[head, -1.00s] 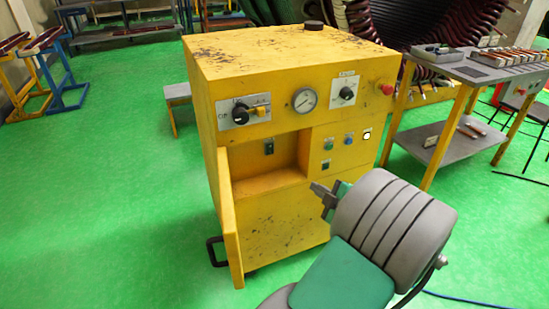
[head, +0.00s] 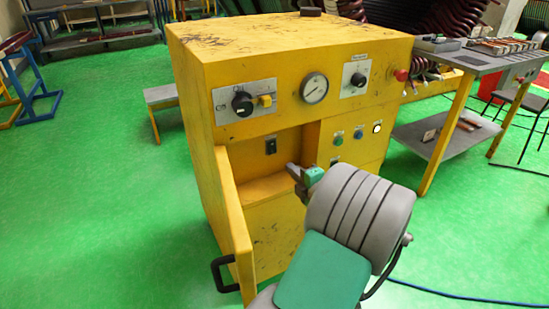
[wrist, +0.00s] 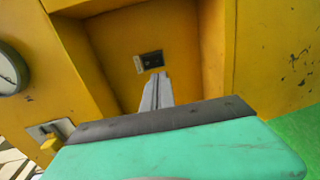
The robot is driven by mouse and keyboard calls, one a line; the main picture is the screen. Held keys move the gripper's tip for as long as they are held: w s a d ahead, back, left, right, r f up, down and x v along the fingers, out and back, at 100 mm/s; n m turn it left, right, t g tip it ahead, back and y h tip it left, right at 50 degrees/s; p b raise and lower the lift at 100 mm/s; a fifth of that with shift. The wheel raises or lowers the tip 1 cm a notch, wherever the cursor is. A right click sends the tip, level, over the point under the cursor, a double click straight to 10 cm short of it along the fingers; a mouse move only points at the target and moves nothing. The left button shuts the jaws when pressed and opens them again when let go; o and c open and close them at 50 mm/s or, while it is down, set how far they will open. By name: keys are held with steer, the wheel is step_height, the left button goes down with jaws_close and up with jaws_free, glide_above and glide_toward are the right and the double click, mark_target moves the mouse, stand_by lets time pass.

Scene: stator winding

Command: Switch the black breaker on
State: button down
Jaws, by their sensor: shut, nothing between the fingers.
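The black breaker (head: 270,146) is a small dark switch on the back wall of the recess in the yellow cabinet (head: 300,50). In the wrist view the breaker (wrist: 152,60) sits just beyond my fingertips, with a small pale plate at its left. My gripper (head: 292,168) is shut and empty, in front of the recess opening, below and right of the breaker. In the wrist view my gripper (wrist: 158,76) points at the breaker's lower edge. I cannot tell whether they touch there; in the head view they are apart. The lever position is too small to read.
The open yellow door (head: 234,215) stands at the recess's left side. A grey table (head: 470,60) stands right.

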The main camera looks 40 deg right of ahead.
mark_target(273, 152)
steer(key=x, duration=1)
steer(key=shift+d, duration=0.1)
steer(key=f+b, duration=0.1)
steer(key=b, duration=0.4)
steer(key=shift+w+d+f+t, duration=0.1)
steer(key=shift+w+f+t, duration=0.1)
steer(key=shift+w+t, duration=0.1)
steer(key=b, duration=0.4)
steer(key=shift+t, duration=0.3)
steer(key=shift+h+b, duration=0.3)
steer(key=shift+b, duration=0.6)
steer(key=shift+r+b, duration=0.2)
steer(key=shift+b, duration=0.9)
steer(key=shift+w+r, duration=0.1)
steer(key=shift+r, duration=0.3)
